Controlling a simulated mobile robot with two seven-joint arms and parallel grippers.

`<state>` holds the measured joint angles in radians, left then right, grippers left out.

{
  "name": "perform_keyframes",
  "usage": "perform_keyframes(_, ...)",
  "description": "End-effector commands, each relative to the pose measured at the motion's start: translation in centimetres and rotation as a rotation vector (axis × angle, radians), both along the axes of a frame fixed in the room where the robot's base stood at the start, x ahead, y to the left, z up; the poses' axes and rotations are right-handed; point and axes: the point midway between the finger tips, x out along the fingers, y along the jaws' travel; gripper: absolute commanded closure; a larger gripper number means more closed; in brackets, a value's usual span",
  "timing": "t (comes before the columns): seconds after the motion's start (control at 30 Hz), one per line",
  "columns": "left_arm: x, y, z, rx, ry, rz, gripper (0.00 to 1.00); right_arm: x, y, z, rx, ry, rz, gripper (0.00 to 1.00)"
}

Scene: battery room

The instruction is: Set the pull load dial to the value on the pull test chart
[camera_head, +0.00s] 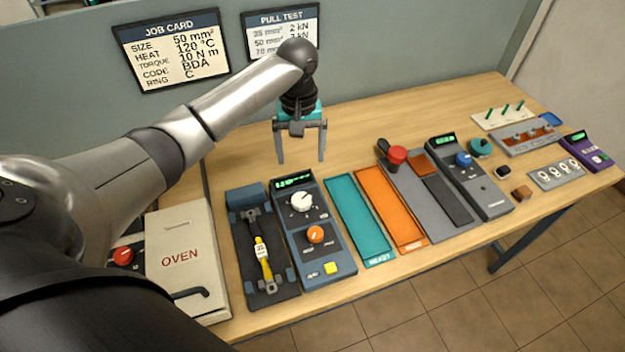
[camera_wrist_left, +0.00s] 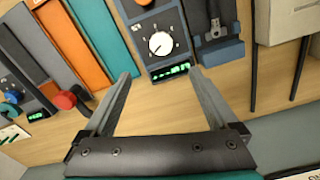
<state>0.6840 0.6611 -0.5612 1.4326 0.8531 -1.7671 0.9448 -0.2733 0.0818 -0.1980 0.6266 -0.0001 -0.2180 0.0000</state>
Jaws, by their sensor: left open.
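The pull load dial appears to be the white knob (camera_head: 301,202) on the blue-grey tester (camera_head: 341,262), below a green display (camera_head: 293,182) too small to read surely. It also shows in the left wrist view as a white knob (camera_wrist_left: 160,44) with a dark pointer mark. My left gripper (camera_head: 301,160) is open and empty, above the table behind the tester; its fingers (camera_wrist_left: 160,76) point toward the knob, apart from it. The pull test chart (camera_head: 281,20) hangs on the wall, partly hidden by my left arm; the 50 mm² row's value is not clearly readable. My right gripper is not in view.
The job card (camera_head: 172,48) reads size 50 mm². An orange knob (camera_head: 315,234) and yellow button (camera_head: 330,268) share the tester. A cable fixture (camera_head: 243,197) stands left, the oven (camera_head: 182,254) beyond. Teal (camera_head: 358,221) and orange (camera_head: 391,207) trays lie right. The table behind is clear.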

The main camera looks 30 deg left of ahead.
Motion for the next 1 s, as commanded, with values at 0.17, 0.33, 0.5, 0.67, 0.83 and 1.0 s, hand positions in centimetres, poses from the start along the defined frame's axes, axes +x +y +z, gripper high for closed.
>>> perform_keyframes(0.17,-0.1,0.1,-1.7,0.0,0.006,0.006,0.07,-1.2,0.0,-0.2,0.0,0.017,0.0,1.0)
perform_keyframes(0.33,-0.1,0.0,-5.2,-0.001,0.005,0.005,0.07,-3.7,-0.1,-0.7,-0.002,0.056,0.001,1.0)
perform_keyframes(0.5,-0.1,0.0,-9.0,-0.001,0.004,0.004,0.07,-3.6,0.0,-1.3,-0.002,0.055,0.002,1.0)
perform_keyframes(0.67,-0.1,0.0,-12.1,-0.001,0.003,0.003,0.07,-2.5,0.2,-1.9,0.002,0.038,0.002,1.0)
perform_keyframes(0.83,-0.1,0.0,-14.2,0.0,0.002,0.002,0.07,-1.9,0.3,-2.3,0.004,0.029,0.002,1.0)
perform_keyframes(1.0,-0.1,0.0,-15.1,-0.001,0.001,0.002,0.07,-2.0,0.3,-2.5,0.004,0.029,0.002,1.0)
